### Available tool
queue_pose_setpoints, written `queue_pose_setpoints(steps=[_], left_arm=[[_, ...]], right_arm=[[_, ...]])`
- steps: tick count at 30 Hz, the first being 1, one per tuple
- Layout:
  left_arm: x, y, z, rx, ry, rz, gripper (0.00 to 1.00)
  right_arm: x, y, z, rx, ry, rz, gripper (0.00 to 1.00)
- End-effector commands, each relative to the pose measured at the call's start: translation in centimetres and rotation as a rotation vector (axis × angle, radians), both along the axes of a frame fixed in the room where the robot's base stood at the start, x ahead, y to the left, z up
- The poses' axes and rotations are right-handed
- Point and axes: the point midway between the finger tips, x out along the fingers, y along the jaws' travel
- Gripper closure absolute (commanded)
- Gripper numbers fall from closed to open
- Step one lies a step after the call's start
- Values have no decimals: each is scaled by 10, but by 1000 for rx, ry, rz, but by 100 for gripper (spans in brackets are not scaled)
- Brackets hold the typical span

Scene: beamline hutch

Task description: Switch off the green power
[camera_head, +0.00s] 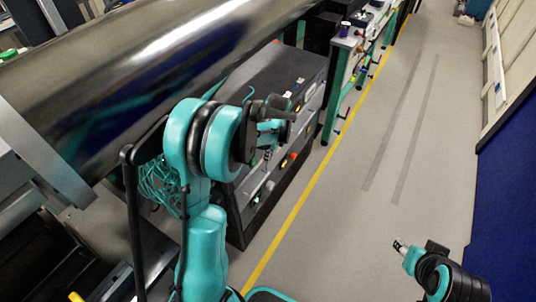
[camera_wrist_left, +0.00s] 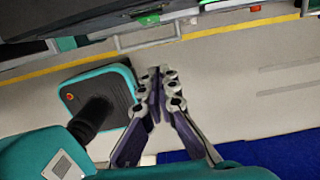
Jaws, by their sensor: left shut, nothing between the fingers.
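A dark equipment cabinet (camera_head: 262,215) stands beside my left arm in the head view. Its front carries a small green lit part (camera_head: 256,200) low on the near side, which looks like the green power switch, and a red-and-yellow control (camera_head: 290,160) higher up. My left gripper (camera_head: 284,117) is shut and empty in front of the cabinet's upper edge, covering part of its face. In the left wrist view its fingers (camera_wrist_left: 160,82) are together, apart from the cabinet; a green part (camera_wrist_left: 66,44) shows at upper left. My right gripper (camera_head: 400,246) is at lower right, far from the cabinet; its fingers are unclear.
A metal handle (camera_wrist_left: 148,38) sticks out from the cabinet front in the left wrist view. A large shiny cylinder (camera_head: 150,70) lies above and left of my arm. Teal cables (camera_head: 158,185) hang behind it. A yellow floor line (camera_head: 300,200) borders open grey floor (camera_head: 400,130).

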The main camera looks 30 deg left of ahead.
Motion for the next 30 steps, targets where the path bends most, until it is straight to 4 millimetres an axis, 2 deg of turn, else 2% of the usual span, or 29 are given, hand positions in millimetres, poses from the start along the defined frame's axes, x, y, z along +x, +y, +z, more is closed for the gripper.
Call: queue_pose_setpoints(steps=[1,7,12,15,30], left_arm=[[1,2,-16,0,0,0,100],[1,7,-57,0,0,0,100],[2,33,-57,0,0,4,100],[3,41,-57,0,0,1,100],[4,50,-58,0,0,2,100]], right_arm=[[0,0,-9,0,0,0,60],[0,0,-25,0,0,0,60],[0,0,-31,0,0,0,60],[0,0,-34,0,0,0,60],[0,0,-35,0,0,0,60]])
